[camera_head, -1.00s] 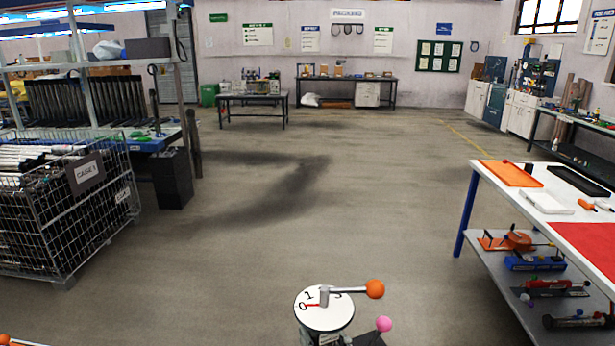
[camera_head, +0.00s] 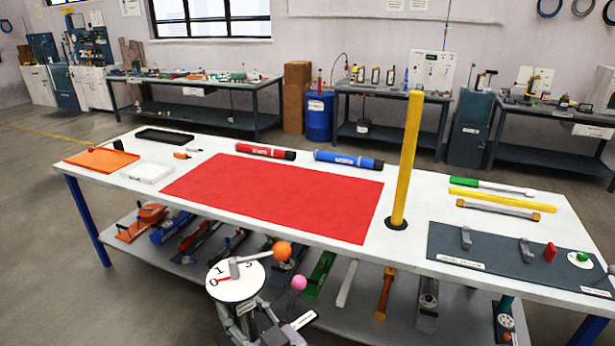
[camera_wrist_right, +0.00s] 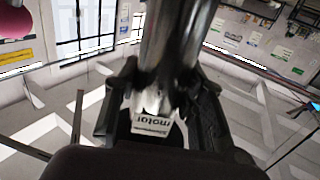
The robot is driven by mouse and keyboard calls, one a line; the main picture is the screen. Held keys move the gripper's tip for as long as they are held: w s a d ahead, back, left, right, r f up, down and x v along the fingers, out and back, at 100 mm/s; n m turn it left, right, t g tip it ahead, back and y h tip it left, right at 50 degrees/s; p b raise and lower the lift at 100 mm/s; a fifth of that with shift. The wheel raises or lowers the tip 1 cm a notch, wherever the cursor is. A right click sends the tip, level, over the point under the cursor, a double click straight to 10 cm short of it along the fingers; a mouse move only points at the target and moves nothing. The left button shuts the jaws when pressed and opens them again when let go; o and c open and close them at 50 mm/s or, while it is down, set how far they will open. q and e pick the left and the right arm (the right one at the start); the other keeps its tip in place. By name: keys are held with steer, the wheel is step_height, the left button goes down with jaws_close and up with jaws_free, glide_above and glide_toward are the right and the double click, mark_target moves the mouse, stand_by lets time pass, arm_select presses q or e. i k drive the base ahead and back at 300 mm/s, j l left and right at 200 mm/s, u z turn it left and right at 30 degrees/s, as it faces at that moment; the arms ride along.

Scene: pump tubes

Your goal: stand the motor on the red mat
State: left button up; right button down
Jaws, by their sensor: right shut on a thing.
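The red mat (camera_head: 275,195) lies flat and bare on the white workbench, left of the upright yellow pole. The motor (camera_head: 236,281) has a round white top marked 0 and 1, with a lever ending in an orange ball and a pink ball beside it. It is in front of the bench's near edge, off the mat. My right gripper (camera_head: 262,325) is at its lower part. In the right wrist view my right gripper (camera_wrist_right: 155,110) is shut on the motor's dark shiny body (camera_wrist_right: 170,50), just above a "motor" label. My left gripper is out of view.
A red tube (camera_head: 265,152) and a blue tube (camera_head: 348,160) lie behind the mat. The yellow pole (camera_head: 408,160) stands to its right. A white tray (camera_head: 147,171) and orange tray (camera_head: 101,159) are to the left. The lower shelf is crowded.

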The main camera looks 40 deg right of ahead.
mark_target(264, 195)
steer(key=i+j+z, duration=0.2)
steer(key=i+z, duration=0.3)
steer(key=i+j+z, duration=0.35)
steer(key=i+z, duration=0.15)
steer(key=i+j+z, duration=0.35)
steer(key=j+z, duration=0.15)
steer(key=i+j, duration=0.2)
steer(key=j, duration=0.15)
steer(key=i+j, duration=0.2)
steer(key=j, duration=0.15)
steer(key=i+j, duration=0.2)
steer(key=j, duration=0.2)
steer(key=i+j, duration=0.15)
steer(key=j, duration=0.2)
steer(key=i+j+z, duration=0.1)
steer(key=j, duration=0.25)
steer(key=i+j, duration=0.3)
steer(key=j, duration=0.1)
